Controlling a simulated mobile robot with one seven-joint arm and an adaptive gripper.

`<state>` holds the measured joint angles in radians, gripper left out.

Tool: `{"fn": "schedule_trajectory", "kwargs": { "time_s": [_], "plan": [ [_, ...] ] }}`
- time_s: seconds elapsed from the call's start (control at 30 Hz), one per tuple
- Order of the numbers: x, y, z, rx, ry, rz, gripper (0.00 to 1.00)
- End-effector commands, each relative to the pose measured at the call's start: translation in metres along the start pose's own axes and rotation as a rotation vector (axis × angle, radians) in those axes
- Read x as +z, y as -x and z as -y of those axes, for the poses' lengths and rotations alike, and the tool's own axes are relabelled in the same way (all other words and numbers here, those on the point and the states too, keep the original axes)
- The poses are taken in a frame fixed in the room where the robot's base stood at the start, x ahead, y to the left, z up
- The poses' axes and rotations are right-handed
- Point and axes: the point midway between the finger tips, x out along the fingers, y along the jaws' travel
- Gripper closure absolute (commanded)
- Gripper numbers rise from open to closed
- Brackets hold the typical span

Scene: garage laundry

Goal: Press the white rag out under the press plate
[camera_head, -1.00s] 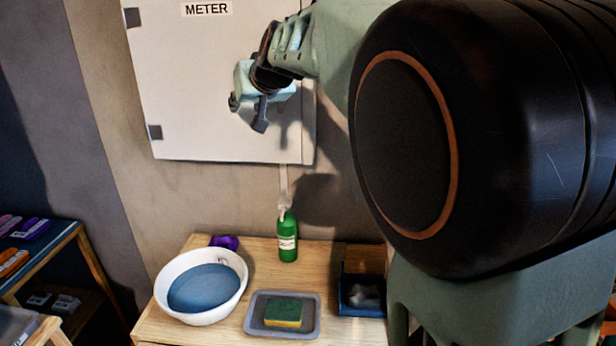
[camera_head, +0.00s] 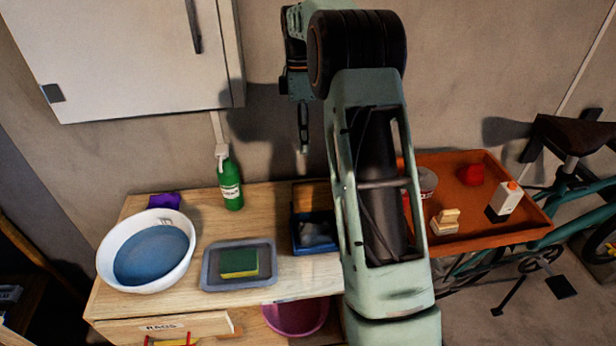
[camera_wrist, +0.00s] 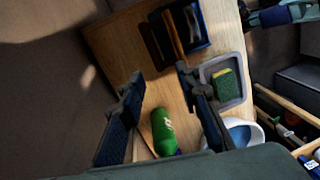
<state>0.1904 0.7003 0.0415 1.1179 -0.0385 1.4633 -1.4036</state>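A dark blue box (camera_head: 298,243) stands on the wooden bench top, with a crumpled greyish-white cloth (camera_head: 316,232), apparently the white rag, lying in it. A brown upright board (camera_head: 312,194), likely the raised press plate, stands at the box's back. In the wrist view the box (camera_wrist: 202,40) and brown board (camera_wrist: 172,36) show near the top. My gripper (camera_head: 304,148) hangs in the air above and behind the box, fingers pointing down. In the wrist view my gripper (camera_wrist: 160,76) has its two fingers wide apart with nothing between them.
Left of the box are a grey tray (camera_head: 208,279) with a sponge (camera_head: 239,263), a white basin (camera_head: 108,265) and a green bottle (camera_head: 231,187). An orange tray (camera_head: 478,210) with several items stands at right. A cabinet (camera_head: 120,55) hangs on the wall.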

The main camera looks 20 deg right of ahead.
Motion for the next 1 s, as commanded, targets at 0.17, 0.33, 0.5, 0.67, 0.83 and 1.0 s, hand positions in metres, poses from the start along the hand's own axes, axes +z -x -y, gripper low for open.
{"fn": "schedule_trajectory", "kwargs": {
  "time_s": [0.17,0.33,0.5,0.67,0.83,1.0],
  "plan": [
    [0.008,-0.02,-0.014,-0.033,0.102,-0.013,0.7],
    [0.009,-0.031,-0.015,-0.041,0.122,-0.016,0.7],
    [0.008,-0.059,-0.013,-0.042,0.121,-0.015,0.7],
    [0.007,-0.09,-0.012,-0.042,0.12,-0.015,0.7],
    [0.007,-0.115,-0.011,-0.04,0.119,-0.015,0.7],
    [0.007,-0.128,-0.012,-0.037,0.119,-0.015,0.7]
  ]
}}
